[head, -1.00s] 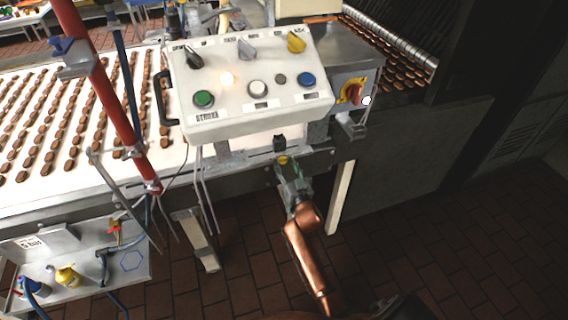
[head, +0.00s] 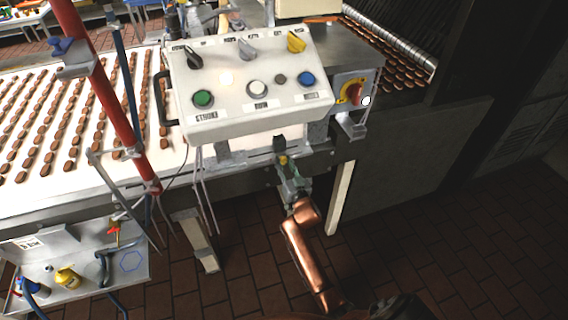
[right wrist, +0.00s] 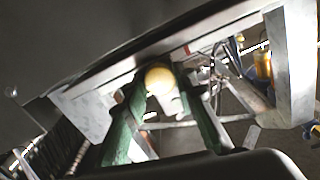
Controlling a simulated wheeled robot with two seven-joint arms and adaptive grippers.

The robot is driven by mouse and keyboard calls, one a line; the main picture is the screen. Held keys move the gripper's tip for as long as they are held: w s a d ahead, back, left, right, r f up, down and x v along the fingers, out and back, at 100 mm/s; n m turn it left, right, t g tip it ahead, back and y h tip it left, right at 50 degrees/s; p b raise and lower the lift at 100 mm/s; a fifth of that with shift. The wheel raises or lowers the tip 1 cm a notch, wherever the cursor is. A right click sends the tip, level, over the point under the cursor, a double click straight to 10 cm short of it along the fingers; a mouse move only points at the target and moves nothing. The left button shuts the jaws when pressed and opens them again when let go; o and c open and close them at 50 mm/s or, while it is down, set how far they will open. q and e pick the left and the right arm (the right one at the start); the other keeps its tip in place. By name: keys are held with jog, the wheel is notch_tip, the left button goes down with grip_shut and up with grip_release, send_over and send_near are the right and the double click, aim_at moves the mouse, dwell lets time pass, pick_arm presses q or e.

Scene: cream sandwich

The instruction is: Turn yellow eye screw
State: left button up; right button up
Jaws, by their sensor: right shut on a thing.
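The yellow eye screw (head: 283,160) is small and sits on the front edge of the conveyor frame, just below the white control panel. My right gripper (head: 287,172) reaches up to it from below, with the copper-coloured arm behind. In the right wrist view the round yellow head of the screw (right wrist: 159,78) lies between the tips of the two green fingers (right wrist: 160,92). The right gripper is shut on it. The screw's shaft cannot be made out. My left gripper is not in view.
The control panel (head: 250,118), with buttons and knobs, overhangs the screw. A grey box with a red-and-yellow switch (head: 353,92) stands to its right. A red pole (head: 110,90) rises at left, above a tool tray (head: 130,262). The brick floor (head: 420,240) at lower right is clear.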

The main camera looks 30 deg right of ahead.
jog(key=shift+c, duration=0.6)
jog(key=shift+n, duration=0.3)
jog(key=n, duration=0.3)
jog(key=shift+n+p, duration=0.35)
jog(key=shift+n, duration=0.05)
jog(key=n, duration=0.4)
jog(key=shift+n, duration=0.3)
jog(key=n, duration=0.4)
jog(key=shift+a+f, duration=0.1)
jog(key=shift+n+b, duration=0.5)
jog(key=shift+n, duration=1.9)
jog(key=o, duration=1.2)
jog(key=shift+c, duration=0.2)
